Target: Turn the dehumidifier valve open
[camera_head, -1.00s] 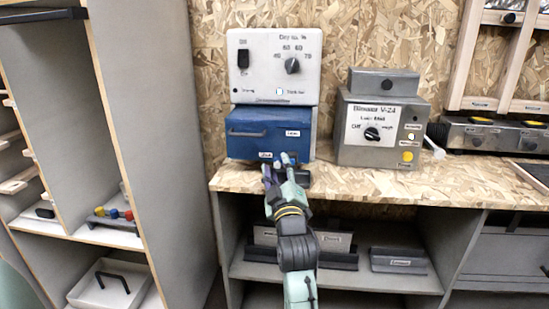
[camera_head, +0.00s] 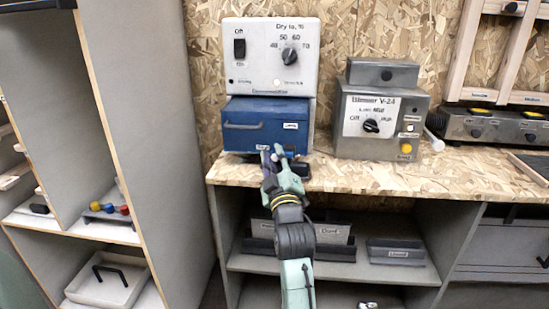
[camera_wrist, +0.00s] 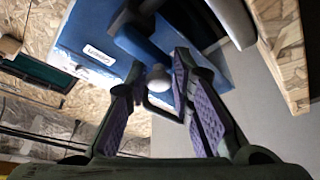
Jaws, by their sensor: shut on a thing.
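The dehumidifier is a white panel (camera_head: 264,58) with a switch and a humidity dial, above a blue tank (camera_head: 264,128) with a handle. It stands at the left end of the wooden bench. My gripper (camera_head: 276,153) is at the tank's lower front edge. In the wrist view, the purple-padded fingers of my gripper (camera_wrist: 158,65) are on either side of a pale rounded knob (camera_wrist: 159,78), by the blue tank (camera_wrist: 85,38). This knob appears to be the valve. The fingers hide much of it, and its turn angle cannot be read.
A grey box with a dial and yellow button (camera_head: 380,122) stands on the bench (camera_head: 390,176) to the right. A tall grey cabinet (camera_head: 135,110) is on the left. The bench's front middle is clear.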

